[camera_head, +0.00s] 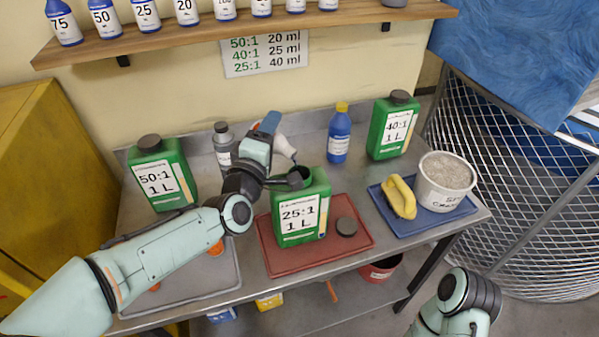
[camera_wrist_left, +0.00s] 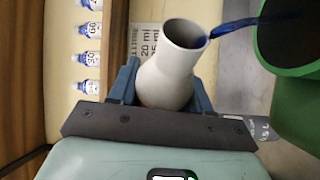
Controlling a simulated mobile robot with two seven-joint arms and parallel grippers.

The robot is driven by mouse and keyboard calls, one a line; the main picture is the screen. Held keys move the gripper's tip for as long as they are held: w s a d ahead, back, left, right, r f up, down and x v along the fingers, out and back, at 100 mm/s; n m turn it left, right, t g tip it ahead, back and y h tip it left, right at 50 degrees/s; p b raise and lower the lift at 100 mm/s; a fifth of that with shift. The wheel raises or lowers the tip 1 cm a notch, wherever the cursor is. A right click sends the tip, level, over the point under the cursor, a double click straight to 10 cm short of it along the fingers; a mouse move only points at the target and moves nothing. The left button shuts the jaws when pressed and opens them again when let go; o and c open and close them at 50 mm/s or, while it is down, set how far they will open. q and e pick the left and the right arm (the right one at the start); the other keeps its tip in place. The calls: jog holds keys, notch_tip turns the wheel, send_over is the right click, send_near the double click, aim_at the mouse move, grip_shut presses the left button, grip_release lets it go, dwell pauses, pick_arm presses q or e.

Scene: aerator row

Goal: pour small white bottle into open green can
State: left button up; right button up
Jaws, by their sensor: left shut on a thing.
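My left gripper (camera_head: 272,130) is shut on the small white bottle (camera_head: 283,147), above and behind the open green can (camera_head: 288,232). The can is labelled 25:1 1 L and stands upright on a red tray (camera_head: 350,251). In the left wrist view the bottle (camera_wrist_left: 168,75) sits between both fingers, its mouth toward the can (camera_wrist_left: 298,112). A blue stream (camera_wrist_left: 232,26) runs from the bottle's mouth to the can's dark opening. The liquid level inside is hidden. My right arm shows at the lower right of the head view, but its gripper does not.
Capped green cans labelled 50:1 (camera_head: 162,178) and 40:1 (camera_head: 393,127), a grey bottle (camera_head: 222,143) and a blue bottle (camera_head: 339,135) stand around. A blue tray (camera_head: 425,217) holds a yellow sponge (camera_head: 399,197) and a white tub (camera_head: 446,182).

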pick_arm(q)
jog(key=shift+s+d+r+m+b, duration=0.1)
jog(key=shift+d+r+m+b, duration=0.05)
jog(key=shift+r+m+b, duration=0.45)
pick_arm(e)
jog(key=shift+s+f, duration=0.2)
jog(key=shift+f, duration=0.5)
pick_arm(q)
jog(key=shift+s+d+f+m+t+h+b, duration=0.1)
jog(key=shift+m+t+h+b, duration=0.15)
jog(key=shift+b, duration=0.25)
jog(key=shift+d+f+m+t+h+b, duration=0.1)
jog(key=shift+m+t+b, duration=0.05)
jog(key=shift+m+b, duration=0.3)
pick_arm(e)
jog(key=shift+w+f, duration=0.1)
jog(key=shift+f, duration=0.7)
